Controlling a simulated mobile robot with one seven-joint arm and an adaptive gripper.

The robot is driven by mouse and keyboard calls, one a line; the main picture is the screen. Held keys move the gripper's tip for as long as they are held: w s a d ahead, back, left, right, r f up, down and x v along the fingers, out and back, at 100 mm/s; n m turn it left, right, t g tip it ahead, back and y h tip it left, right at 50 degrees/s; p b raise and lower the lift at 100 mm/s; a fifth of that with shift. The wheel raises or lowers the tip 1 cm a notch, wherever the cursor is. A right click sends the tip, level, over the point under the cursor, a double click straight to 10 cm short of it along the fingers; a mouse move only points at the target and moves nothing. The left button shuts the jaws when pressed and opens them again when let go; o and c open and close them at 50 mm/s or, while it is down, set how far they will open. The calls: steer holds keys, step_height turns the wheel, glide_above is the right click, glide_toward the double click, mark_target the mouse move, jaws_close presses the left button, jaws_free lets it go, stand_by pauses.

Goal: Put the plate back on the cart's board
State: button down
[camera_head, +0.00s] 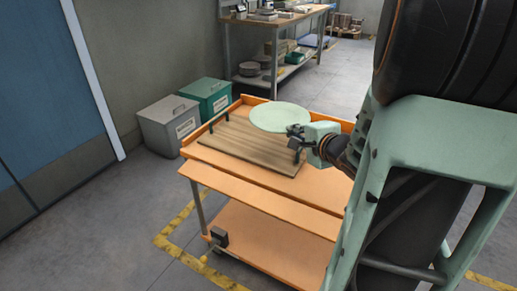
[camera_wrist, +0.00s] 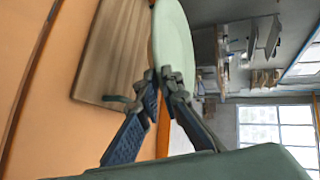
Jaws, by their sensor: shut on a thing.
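A pale green round plate (camera_head: 280,117) is held roughly flat above the cart, over the back right part of the board. My gripper (camera_head: 296,133) is shut on its near edge. In the wrist view the two fingertips (camera_wrist: 165,82) pinch the rim of the plate (camera_wrist: 174,38). The wooden board (camera_head: 240,150) lies on the orange cart's top (camera_head: 322,190), with small dark uprights at its edges. The board also shows in the wrist view (camera_wrist: 112,50). The plate looks apart from the board; the exact gap is hard to tell.
A grey bin (camera_head: 165,125) and a green bin (camera_head: 207,96) stand behind the cart on the left. A workbench (camera_head: 275,22) with several items stands at the back. The cart has a raised orange rim and a lower shelf (camera_head: 270,235). The board's left part is clear.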

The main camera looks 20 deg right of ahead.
steer(key=b, duration=0.9)
glide_above(268, 155)
steer(key=f, duration=0.9)
steer(key=shift+s+f, duration=0.1)
steer(key=shift+s, duration=0.15)
steer(key=f+b, duration=0.1)
steer(key=f, duration=0.1)
steer(key=w+f+b, duration=0.1)
steer(key=f, duration=0.1)
steer(key=shift+b, duration=0.35)
steer(key=shift+s+r, duration=0.1)
steer(key=c, duration=2.1)
jaws_free()
steer(key=shift+f, duration=0.25)
steer(key=shift+r, duration=0.15)
